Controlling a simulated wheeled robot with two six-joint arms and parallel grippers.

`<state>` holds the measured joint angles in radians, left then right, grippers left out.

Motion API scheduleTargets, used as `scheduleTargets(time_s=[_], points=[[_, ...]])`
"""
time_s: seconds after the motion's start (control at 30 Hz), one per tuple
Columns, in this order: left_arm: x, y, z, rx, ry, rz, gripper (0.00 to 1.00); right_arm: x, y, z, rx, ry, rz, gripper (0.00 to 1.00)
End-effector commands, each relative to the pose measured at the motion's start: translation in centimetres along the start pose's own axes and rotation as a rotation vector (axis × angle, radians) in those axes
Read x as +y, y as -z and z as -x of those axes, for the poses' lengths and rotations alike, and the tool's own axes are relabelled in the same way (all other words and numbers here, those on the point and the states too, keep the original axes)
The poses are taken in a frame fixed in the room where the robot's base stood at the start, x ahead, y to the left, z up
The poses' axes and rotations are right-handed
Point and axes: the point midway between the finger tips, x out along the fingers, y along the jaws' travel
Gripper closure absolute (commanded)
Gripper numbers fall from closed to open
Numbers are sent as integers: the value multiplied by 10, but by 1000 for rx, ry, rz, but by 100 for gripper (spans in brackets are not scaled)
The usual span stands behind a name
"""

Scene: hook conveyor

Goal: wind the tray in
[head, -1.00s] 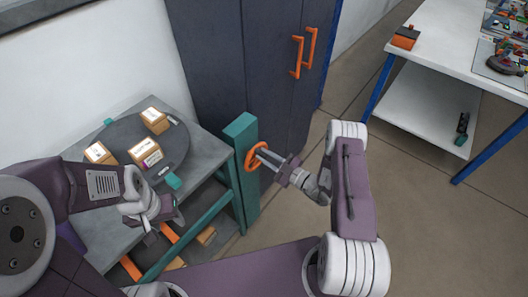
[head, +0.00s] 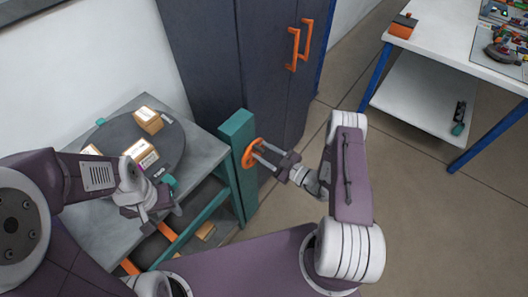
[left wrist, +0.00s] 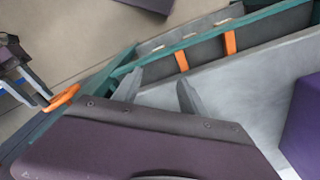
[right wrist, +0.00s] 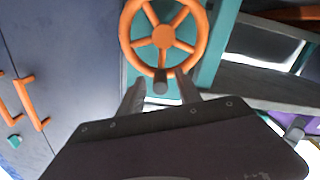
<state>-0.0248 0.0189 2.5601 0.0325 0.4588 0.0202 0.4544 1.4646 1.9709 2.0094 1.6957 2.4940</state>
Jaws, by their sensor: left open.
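An orange spoked handwheel (head: 249,154) stands on a teal post (head: 238,135) beside the grey bench. In the right wrist view the wheel (right wrist: 163,37) faces me, with a dark knob (right wrist: 161,82) at its lower rim. My right gripper (head: 264,153) is open at the wheel; its two fingers (right wrist: 160,88) stand either side of the knob, and I cannot tell whether they touch it. My left gripper (head: 168,212) is open and empty by the bench's front edge; its fingers (left wrist: 157,88) are apart. I cannot tell which part is the tray.
A dark round disc (head: 174,143) on the bench carries cartons (head: 147,120). Orange strips (left wrist: 230,43) show in the bench's lower part. A dark cabinet (head: 270,70) with orange handles stands behind the post. A white table (head: 445,45) is at the right, with clear floor before it.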

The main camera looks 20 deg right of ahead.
Motion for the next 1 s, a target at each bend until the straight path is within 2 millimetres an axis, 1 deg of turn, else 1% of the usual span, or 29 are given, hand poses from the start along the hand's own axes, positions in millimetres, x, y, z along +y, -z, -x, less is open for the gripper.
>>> scheduleTargets(time_s=[0.17,0.27,0.5,0.6,0.7,0.83,1.0], points=[[0,0,0,0,0,0,50,0,0,1,1,-1,1,59],[0,0,-1,0,0,0,50,1,-1,11,-1,-3,0,59],[0,0,-6,0,0,0,50,2,-2,56,-3,-7,0,59],[0,-1,-7,0,0,0,50,1,-1,72,-1,-6,-1,59],[0,-1,-8,0,0,0,50,1,-1,82,0,-4,0,59],[0,-1,-8,0,0,0,50,1,-1,90,0,-2,0,59],[0,-1,-8,0,0,0,50,0,0,91,1,0,0,59]])
